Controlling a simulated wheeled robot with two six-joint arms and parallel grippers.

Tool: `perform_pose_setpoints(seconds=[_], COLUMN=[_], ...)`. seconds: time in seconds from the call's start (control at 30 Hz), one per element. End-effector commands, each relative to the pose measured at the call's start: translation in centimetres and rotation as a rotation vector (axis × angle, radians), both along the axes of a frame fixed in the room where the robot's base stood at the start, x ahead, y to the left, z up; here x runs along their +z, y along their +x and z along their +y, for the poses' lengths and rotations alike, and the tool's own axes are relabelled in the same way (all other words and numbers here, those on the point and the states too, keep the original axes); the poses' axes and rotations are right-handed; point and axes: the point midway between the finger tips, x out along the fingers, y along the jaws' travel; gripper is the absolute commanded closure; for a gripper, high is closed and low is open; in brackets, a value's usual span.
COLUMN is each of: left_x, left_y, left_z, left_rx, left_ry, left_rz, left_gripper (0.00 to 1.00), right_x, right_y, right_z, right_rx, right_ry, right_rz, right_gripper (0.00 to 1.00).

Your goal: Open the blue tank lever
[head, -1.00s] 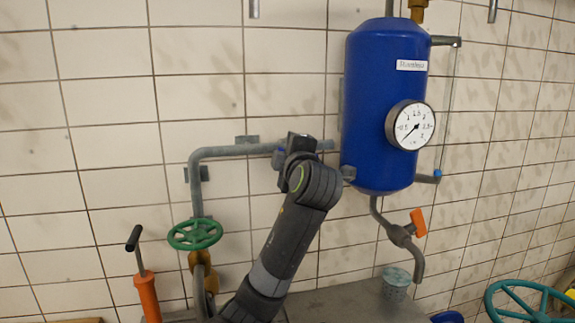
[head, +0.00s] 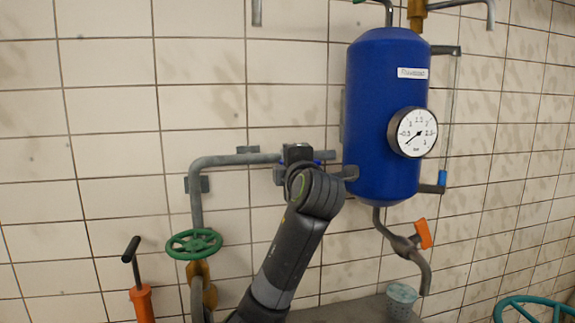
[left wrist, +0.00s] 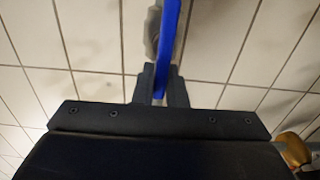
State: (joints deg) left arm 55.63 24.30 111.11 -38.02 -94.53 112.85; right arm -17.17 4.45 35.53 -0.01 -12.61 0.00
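The blue tank (head: 375,120) hangs on the wall, right of centre in the head view. A horizontal grey pipe joins its left side. The blue lever (left wrist: 168,45) fills much of the left wrist view's upper middle; in the head view only a small blue bit (head: 318,162) shows beside my gripper. My left gripper (left wrist: 162,85) has its two fingers close together on either side of the lever, which runs between them at a slight slant. In the head view my left gripper (head: 298,155) is at the pipe, left of the tank, and hides most of the lever. My right gripper is not in view.
A round gauge (head: 412,132) is on the tank's front. An orange-handled valve (head: 423,234) hangs below it over a grey cup (head: 401,299). A green handwheel (head: 194,244) and an orange pump (head: 142,300) stand at left. A teal wheel (head: 530,310) is at lower right.

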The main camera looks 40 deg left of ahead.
Motion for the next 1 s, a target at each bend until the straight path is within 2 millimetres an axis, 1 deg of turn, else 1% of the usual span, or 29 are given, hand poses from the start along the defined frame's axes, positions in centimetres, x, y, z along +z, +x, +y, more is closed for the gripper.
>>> perform_pose_setpoints(seconds=[0.03, 0.1, 0.17, 0.4, 0.53, 0.67, 0.8, 1.0], left_x=[0.5, 0.4, 0.3, 0.2, 0.1, -0.1, -0.2, -0.2], left_y=[0.0, 0.0, 0.0, 0.0, -0.4, -1.6, -3.4, -5.9], left_z=[0.0, 0.0, 0.0, 0.0, -0.5, -2.1, -4.3, -7.2], left_rx=[-0.002, -0.002, -0.002, -0.001, -0.003, -0.006, -0.008, -0.007], left_ry=[0.006, 0.005, 0.005, 0.003, 0.002, 0.001, -0.001, -0.002], left_rz=[-0.009, -0.008, -0.007, -0.004, -0.006, -0.007, -0.008, -0.007], left_gripper=[0.83, 0.74, 0.67, 0.67, 0.67, 0.67, 0.67, 0.67], right_x=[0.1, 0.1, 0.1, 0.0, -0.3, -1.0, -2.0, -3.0], right_y=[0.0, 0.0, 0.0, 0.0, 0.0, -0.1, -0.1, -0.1], right_z=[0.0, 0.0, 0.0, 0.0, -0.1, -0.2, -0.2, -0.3], right_rx=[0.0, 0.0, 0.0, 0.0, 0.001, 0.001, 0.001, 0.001], right_ry=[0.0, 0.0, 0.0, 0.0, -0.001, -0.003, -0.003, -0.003], right_rz=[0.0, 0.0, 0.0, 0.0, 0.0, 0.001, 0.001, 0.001], right_gripper=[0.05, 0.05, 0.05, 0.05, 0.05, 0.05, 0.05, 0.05])
